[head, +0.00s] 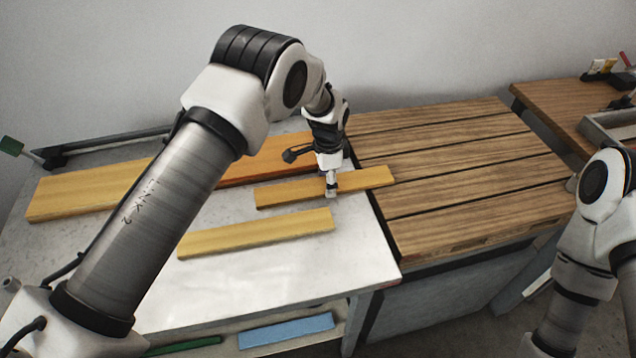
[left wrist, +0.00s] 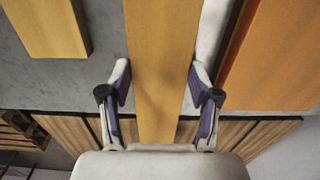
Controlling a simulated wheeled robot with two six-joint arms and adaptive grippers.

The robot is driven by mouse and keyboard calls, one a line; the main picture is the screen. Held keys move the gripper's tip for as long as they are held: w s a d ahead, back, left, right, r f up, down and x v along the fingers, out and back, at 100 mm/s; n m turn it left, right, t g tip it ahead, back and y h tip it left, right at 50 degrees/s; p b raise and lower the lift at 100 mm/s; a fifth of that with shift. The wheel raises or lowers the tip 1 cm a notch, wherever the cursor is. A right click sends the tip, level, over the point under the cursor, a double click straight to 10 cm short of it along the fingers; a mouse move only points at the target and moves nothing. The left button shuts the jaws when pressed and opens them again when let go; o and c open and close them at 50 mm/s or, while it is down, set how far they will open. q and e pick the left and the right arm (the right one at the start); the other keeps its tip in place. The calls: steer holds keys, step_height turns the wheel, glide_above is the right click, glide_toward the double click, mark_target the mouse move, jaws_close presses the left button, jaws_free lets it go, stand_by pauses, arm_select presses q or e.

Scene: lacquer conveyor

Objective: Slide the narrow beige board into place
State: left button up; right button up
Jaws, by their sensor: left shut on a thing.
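A narrow yellow-beige board (head: 280,193) lies over the light worktable, its right end reaching past the table edge over the brown slatted surface (head: 440,180). My left gripper (head: 331,188) is shut on this board, nearer its right end. In the left wrist view the fingers (left wrist: 160,90) stand on both sides of the board (left wrist: 160,45), and the board runs on over the slats (left wrist: 240,135). Whether the board rests on the table or is slightly raised is hard to tell. My right arm shows at the right edge, but its gripper is out of view.
Another narrow yellow board (head: 255,233) lies in front on the worktable (head: 300,275). A wider yellow board (head: 85,190) and an orange board (head: 265,165) lie behind. A brown side table (head: 560,100) with a grey tray (head: 610,128) stands at the right. The table's front is clear.

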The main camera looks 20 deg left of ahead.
mark_target(372, 176)
arm_select(q)
steer(key=d, duration=0.1)
steer(key=w+d+b, duration=0.1)
steer(key=d, duration=0.1)
steer(key=w+d+b, duration=0.1)
steer(key=shift+w+d+f, duration=0.15)
steer(key=shift+w+f, duration=0.1)
steer(key=shift+f, duration=0.05)
steer(key=shift+w+d+b, duration=0.35)
steer(key=shift+d, duration=0.2)
steer(key=shift+w+d+b, duration=0.3)
steer(key=shift+d+b, duration=0.05)
steer(key=shift+d, duration=0.15)
steer(key=d+b, duration=0.1)
steer(key=w+d+b, duration=0.1)
steer(key=shift+w+d+f, duration=0.1)
steer(key=shift+w+d, duration=0.2)
steer(key=shift+d, duration=0.05)
steer(key=shift+w+d+b, duration=0.5)
steer(key=shift+d+b, duration=0.2)
steer(key=shift+b, duration=0.35)
steer(key=shift+w+d, duration=0.15)
steer(key=shift+d, duration=0.2)
steer(key=shift+r, duration=0.25)
